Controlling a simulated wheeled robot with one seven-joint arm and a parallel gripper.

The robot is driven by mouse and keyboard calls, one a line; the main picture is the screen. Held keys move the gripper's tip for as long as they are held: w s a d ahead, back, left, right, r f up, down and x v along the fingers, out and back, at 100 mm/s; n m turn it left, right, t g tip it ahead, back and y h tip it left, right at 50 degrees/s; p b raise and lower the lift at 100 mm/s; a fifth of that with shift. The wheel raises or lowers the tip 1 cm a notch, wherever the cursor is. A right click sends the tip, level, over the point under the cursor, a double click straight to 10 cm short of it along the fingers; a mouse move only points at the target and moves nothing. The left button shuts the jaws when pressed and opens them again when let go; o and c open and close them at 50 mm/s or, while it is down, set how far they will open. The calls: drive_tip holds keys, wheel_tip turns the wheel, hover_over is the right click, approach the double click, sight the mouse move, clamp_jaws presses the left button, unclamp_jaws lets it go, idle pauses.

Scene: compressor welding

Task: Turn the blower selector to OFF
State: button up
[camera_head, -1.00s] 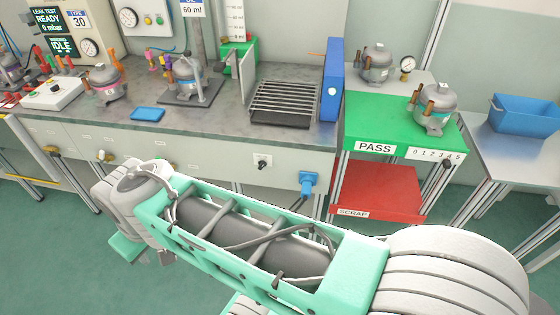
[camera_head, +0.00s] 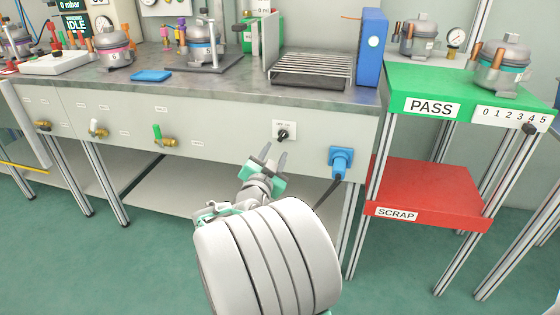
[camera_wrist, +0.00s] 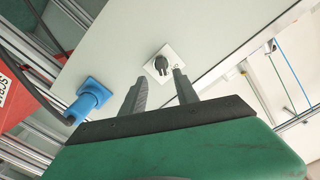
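The blower selector (camera_head: 283,133) is a small black knob on a white plate on the bench's front panel. The plate's lettering is too small to read fully. In the wrist view the selector (camera_wrist: 161,66) shows just beyond the fingertips, between their lines. My gripper (camera_head: 274,154) is just below and left of the selector in the head view, its two fingers apart and pointing up toward the panel. In the wrist view my gripper (camera_wrist: 158,77) is open and empty, and it appears apart from the knob.
A blue plug in a socket (camera_head: 341,162) with a dark cable sits right of the selector. Green-handled and white-handled valves (camera_head: 162,137) are to the left. The red SCRAP shelf (camera_head: 430,194) and green PASS shelf (camera_head: 455,87) stand right. The panel around the selector is clear.

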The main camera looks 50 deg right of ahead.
sight(282, 138)
drive_tip(key=x, duration=0.7)
drive_tip(key=shift+w+d+r, duration=0.1)
drive_tip(key=shift+w+d, duration=0.05)
drive_tip(key=shift+d, duration=0.05)
drive_tip(key=shift+c, duration=0.4)
clamp_jaws()
drive_tip(key=shift+a, duration=0.2)
drive_tip(key=shift+d, duration=0.15)
